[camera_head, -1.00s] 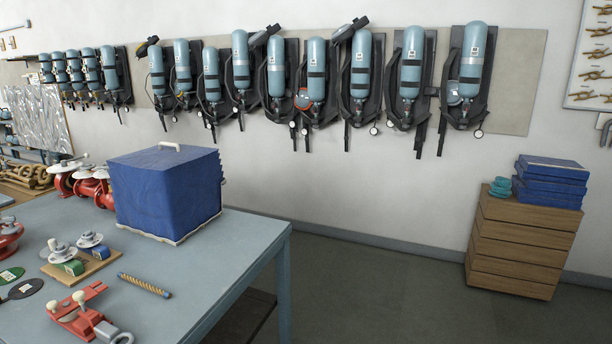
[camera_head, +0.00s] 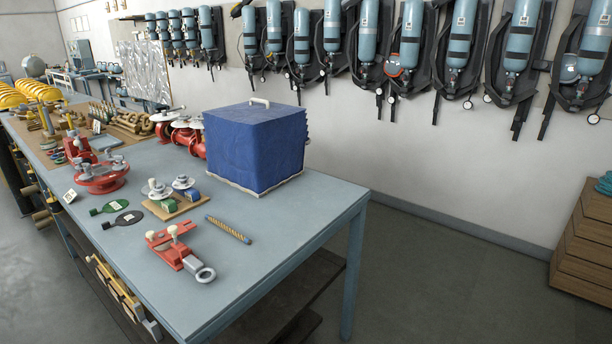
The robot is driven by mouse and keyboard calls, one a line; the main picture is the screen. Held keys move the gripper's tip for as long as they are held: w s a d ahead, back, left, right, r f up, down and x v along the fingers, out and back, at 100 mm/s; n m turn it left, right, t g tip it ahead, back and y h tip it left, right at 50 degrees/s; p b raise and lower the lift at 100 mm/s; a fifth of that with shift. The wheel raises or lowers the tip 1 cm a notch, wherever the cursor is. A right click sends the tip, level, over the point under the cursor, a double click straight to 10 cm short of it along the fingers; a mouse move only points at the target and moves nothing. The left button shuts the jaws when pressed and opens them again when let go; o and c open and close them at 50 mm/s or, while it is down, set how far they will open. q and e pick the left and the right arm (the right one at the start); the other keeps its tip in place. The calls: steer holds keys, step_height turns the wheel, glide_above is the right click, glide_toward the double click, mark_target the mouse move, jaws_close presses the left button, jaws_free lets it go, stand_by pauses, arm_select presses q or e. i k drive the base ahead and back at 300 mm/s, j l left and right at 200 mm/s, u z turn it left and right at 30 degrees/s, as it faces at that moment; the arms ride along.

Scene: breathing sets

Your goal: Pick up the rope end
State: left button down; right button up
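A short yellow rope piece with blue ends (camera_head: 228,229) lies on the grey-blue table (camera_head: 290,240), in front of a blue covered box. It looks like the rope end, though it is small in view. It lies apart from a red clamp-like fitting (camera_head: 178,250) to its lower left. Neither of my grippers shows in the head view.
The blue box (camera_head: 255,148) with a white handle stands behind the rope piece. Red valves, green and black tags, and a wooden board with small fittings (camera_head: 174,207) lie to the left. The table's right part is bare. Breathing sets (camera_head: 461,40) hang on the wall.

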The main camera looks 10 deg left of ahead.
mark_target(247, 240)
steer(key=i+j+u, duration=0.1)
steer(key=i+u, duration=0.7)
steer(key=i+l+u, duration=0.1)
steer(key=i+u, duration=0.3)
steer(key=l+u, duration=0.7)
steer(key=k+l+u, duration=0.15)
steer(key=l+u, duration=0.15)
